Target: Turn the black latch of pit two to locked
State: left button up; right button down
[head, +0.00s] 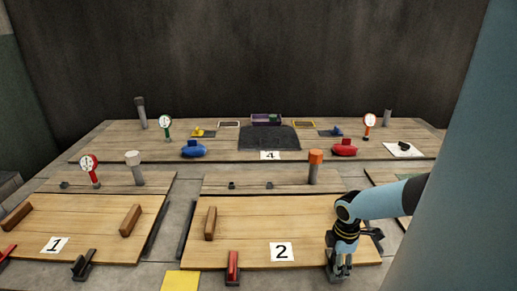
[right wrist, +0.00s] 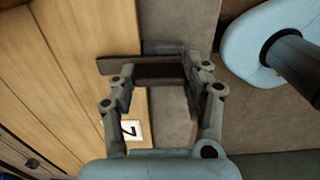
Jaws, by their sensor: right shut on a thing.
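Pit two is the wooden lid with the label 2 (head: 282,252); the label also shows in the right wrist view (right wrist: 130,130). My right gripper (head: 339,273) is at the lid's front right edge in the head view, pointing down. In the right wrist view its fingers (right wrist: 158,75) are shut on the black latch (right wrist: 152,72), a dark bar between them. One end of the bar reaches left over the wood of the lid. In the head view the gripper hides most of this latch. A red latch (head: 232,266) stands at the lid's front edge. My left gripper is not in view.
The lid of pit one (head: 100,215) lies to the left, with its own black latch (head: 82,266). A wooden handle (head: 210,223) is on lid two. An orange-topped post (head: 315,165) stands behind. A yellow patch (head: 180,281) lies on the grey floor in front.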

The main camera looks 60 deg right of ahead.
jog(key=c, duration=0.6)
grip_release()
jog(key=shift+o, duration=0.2)
notch_tip(320, 180, up, 12)
dwell(0.4)
